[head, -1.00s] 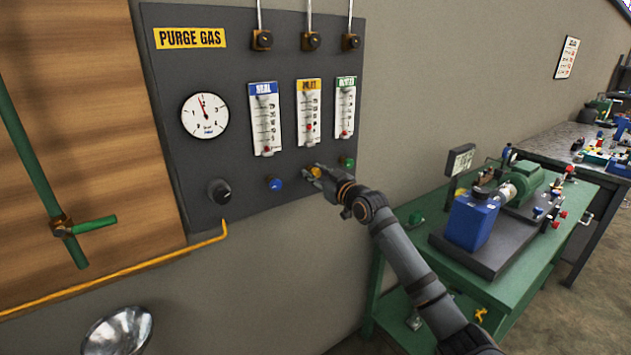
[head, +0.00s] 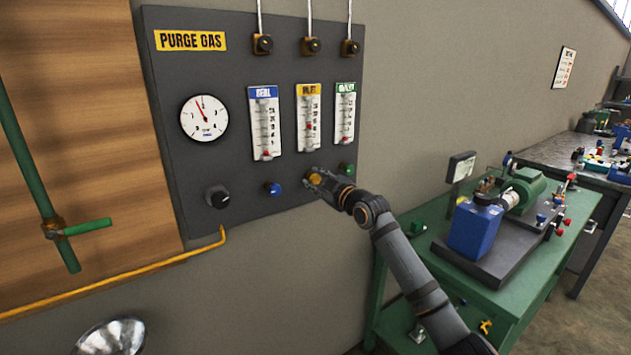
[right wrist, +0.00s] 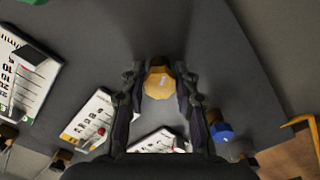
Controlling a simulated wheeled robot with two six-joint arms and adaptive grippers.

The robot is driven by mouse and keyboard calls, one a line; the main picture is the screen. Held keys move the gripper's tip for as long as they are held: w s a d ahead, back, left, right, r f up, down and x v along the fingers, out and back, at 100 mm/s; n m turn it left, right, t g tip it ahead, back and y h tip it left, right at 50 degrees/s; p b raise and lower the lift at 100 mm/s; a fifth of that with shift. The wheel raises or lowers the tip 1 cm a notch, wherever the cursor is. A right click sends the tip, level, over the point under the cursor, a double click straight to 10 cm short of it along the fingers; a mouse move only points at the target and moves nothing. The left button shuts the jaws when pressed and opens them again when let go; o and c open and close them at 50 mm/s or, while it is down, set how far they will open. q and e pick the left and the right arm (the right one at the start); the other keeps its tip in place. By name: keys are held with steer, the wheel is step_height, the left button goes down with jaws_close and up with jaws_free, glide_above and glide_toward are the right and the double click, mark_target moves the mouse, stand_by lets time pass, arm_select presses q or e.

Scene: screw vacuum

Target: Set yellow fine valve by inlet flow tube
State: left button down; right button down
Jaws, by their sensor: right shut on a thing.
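The yellow fine valve knob (head: 315,178) sits low on the dark purge gas panel, below the inlet flow tube (head: 308,117). The inlet tube has a yellow label and a red float around its lower middle. My right gripper (head: 318,181) is at the yellow knob. In the right wrist view, the yellow knob (right wrist: 160,82) lies between the two fingertips of my right gripper (right wrist: 160,80), which is shut on it. The fingers partly hide the knob in the head view. My left gripper is not in view.
The blue knob (head: 272,188) and green knob (head: 346,168) flank the yellow one closely. The seal tube (head: 264,122), outlet tube (head: 345,113), pressure gauge (head: 204,118) and black knob (head: 217,196) share the panel. A green cart (head: 550,250) stands at right.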

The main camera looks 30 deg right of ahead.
stand_by(0.3)
steer(key=c, duration=1)
jaws_free()
steer(key=shift+s, duration=0.2)
steer(key=shift+s+d, duration=0.15)
steer(key=shift+s, duration=1.65)
steer(key=shift+s+d, duration=0.15)
steer(key=shift+s, duration=1.6)
